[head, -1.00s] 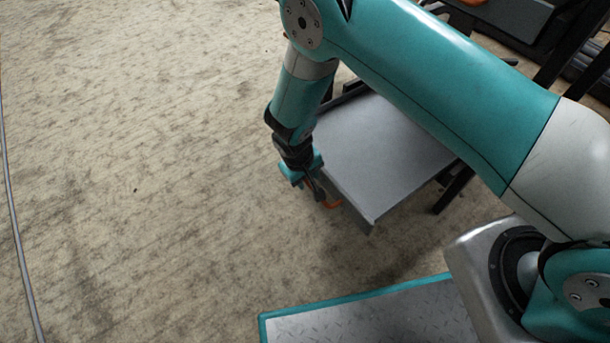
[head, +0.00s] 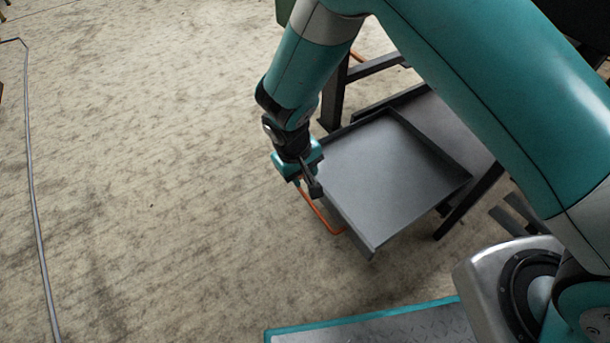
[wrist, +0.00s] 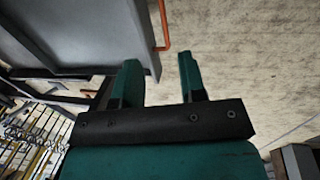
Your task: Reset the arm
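My gripper (head: 305,184) hangs at the left edge of a grey metal tray, just above an orange handle (head: 318,212) fixed to the tray's side. In the wrist view my gripper (wrist: 160,75) shows two teal fingers spread apart with nothing between them. The orange handle (wrist: 164,25) is beyond the fingertips there and apart from them.
The grey tray (head: 385,165) sits out from a dark frame (head: 333,105); it also shows in the wrist view (wrist: 100,35). A rack of thin bars (wrist: 30,135) stands at lower left in the wrist view. The floor (head: 150,180) to the left is clear, with a thin cable (head: 35,210).

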